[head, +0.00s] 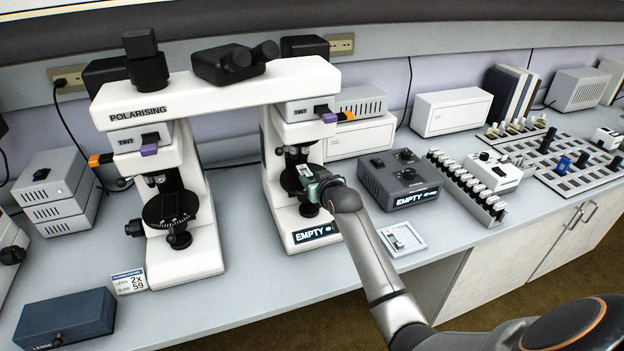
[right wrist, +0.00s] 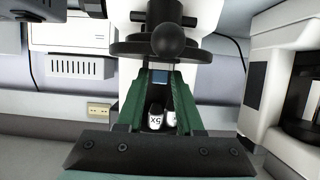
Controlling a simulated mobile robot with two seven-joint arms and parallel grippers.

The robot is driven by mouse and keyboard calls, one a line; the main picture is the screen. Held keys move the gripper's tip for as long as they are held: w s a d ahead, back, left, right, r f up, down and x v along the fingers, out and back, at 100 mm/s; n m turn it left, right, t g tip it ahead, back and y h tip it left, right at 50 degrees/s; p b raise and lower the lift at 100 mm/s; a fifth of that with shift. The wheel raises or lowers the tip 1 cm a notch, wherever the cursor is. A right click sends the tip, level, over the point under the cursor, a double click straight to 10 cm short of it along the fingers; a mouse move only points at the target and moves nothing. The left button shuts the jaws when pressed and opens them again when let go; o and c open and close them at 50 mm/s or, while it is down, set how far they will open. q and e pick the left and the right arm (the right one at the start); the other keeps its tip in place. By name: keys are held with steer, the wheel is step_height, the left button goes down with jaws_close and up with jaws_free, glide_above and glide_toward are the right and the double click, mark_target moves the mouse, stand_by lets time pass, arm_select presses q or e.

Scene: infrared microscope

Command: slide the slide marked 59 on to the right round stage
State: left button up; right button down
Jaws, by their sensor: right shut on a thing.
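My right gripper (head: 306,172) reaches in from the right to the right microscope, at the height of its stage. In the right wrist view its two green fingers (right wrist: 161,85) are shut on a small bluish piece, likely the edge of the slide (right wrist: 160,76); its mark cannot be read. The right round stage (head: 287,182) is dark and partly hidden by the gripper; it also shows as a dark disc in the right wrist view (right wrist: 130,48), close to the fingertips. Whether the slide touches the stage cannot be told. My left gripper is not in view.
The left microscope (head: 185,245) has a bare-looking round stage (head: 170,208). A card (head: 129,282) reading 2X and 59 stands by it. White-labelled objectives (right wrist: 156,117) sit close between my fingers. A dark control box (head: 400,180), a pale tray (head: 418,243) and a slide rack (head: 465,190) are to the right.

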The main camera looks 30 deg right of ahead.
steer(key=shift+s+p, duration=0.1)
steer(key=shift+p, duration=0.3)
steer(key=shift+f, duration=0.3)
stand_by(0.8)
steer(key=shift+c, duration=2.3)
jaws_free()
steer(key=shift+o, duration=0.3)
steer(key=o, duration=0.3)
steer(key=shift+o, duration=0.2)
